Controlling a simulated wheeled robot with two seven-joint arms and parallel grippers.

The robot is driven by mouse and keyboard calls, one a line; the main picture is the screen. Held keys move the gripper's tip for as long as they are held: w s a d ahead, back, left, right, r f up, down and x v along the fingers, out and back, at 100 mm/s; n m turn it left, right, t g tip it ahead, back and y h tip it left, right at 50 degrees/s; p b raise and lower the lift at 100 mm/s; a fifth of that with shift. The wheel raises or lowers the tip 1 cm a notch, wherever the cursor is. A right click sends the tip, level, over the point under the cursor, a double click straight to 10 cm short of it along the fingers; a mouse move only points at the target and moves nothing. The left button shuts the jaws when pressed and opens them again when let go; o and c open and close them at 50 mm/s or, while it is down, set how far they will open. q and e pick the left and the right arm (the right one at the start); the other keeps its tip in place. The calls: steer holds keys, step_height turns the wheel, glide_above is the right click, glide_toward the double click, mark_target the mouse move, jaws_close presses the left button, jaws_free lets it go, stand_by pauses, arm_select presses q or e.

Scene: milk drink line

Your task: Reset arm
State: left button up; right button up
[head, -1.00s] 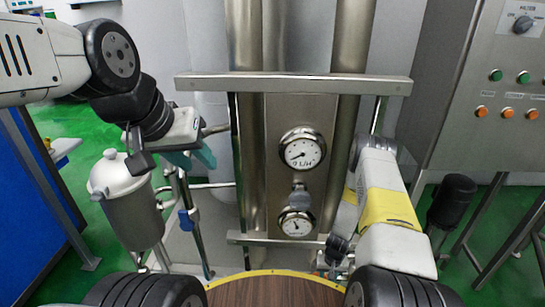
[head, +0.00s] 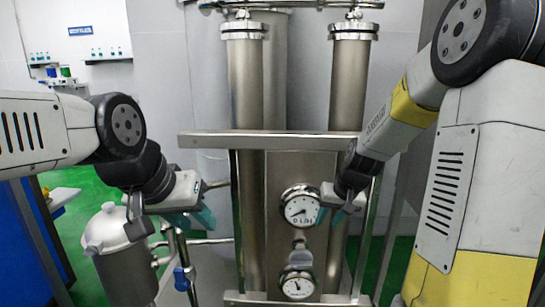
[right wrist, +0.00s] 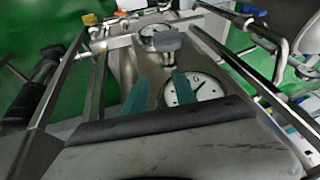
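My left gripper (head: 192,217) hangs at the left in the head view, with its teal fingers apart and nothing between them. It is beside the steel frame, above and to the right of a lidded steel vessel. My right gripper (head: 331,216) points down in front of the steel columns, close to the upper gauge (head: 300,207) in the picture. In the right wrist view its two teal fingers (right wrist: 160,88) are apart and empty, with that gauge (right wrist: 196,88) behind them. I cannot tell how far the fingertips are from the gauge.
A horizontal steel bar (head: 270,141) crosses in front of the tall columns (head: 348,85). A lower gauge (head: 297,285) sits beneath the upper one. The lidded vessel (head: 125,275) stands at lower left, near a blue panel (head: 35,250). Green floor shows beyond.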

steer(key=s+a+r+t, duration=0.1)
steer(key=s+r, duration=0.6)
steer(key=s, duration=0.4)
steer(key=s+r+t, duration=0.1)
steer(key=s+r, duration=0.6)
steer(key=s, duration=0.3)
steer(key=shift+s+a+r+n, duration=0.3)
steer(key=shift+s+a+r, duration=0.05)
steer(key=shift+s+r, duration=0.05)
